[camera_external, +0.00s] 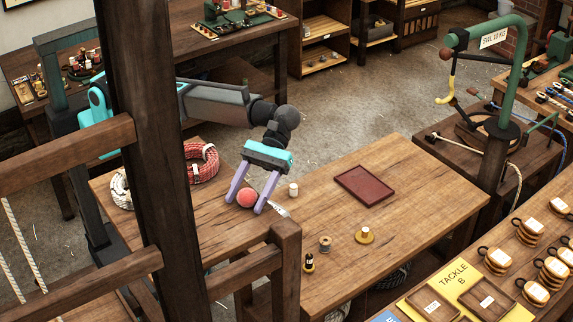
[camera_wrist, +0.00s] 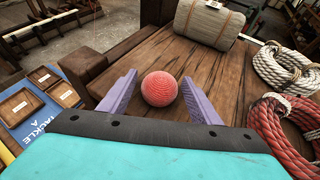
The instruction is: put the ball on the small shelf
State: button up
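The red ball (camera_external: 247,198) rests on the wooden table between the two purple fingers of my gripper (camera_external: 244,206). In the wrist view the ball (camera_wrist: 159,89) lies a little past the gripper (camera_wrist: 157,77), roughly centred between the fingertips. The fingers are apart, with a narrow gap visible on each side of the ball. Low wooden shelf units (camera_external: 325,28) stand at the back of the external view; I cannot tell which one is the small shelf.
A dark red tray (camera_external: 365,186), white cup (camera_external: 293,189), twine spool (camera_external: 325,243), yellow-based item (camera_external: 365,236) and small bottle (camera_external: 309,263) stand on the table. Rope coils (camera_wrist: 285,72) and a canvas bundle (camera_wrist: 209,22) lie near the ball. A dark post (camera_external: 150,130) crosses the foreground.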

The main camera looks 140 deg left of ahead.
jog(key=shift+r, duration=0.1)
dwell(0.3)
jog(key=b+v, duration=0.3)
jog(key=v, duration=0.9)
dwell(0.6)
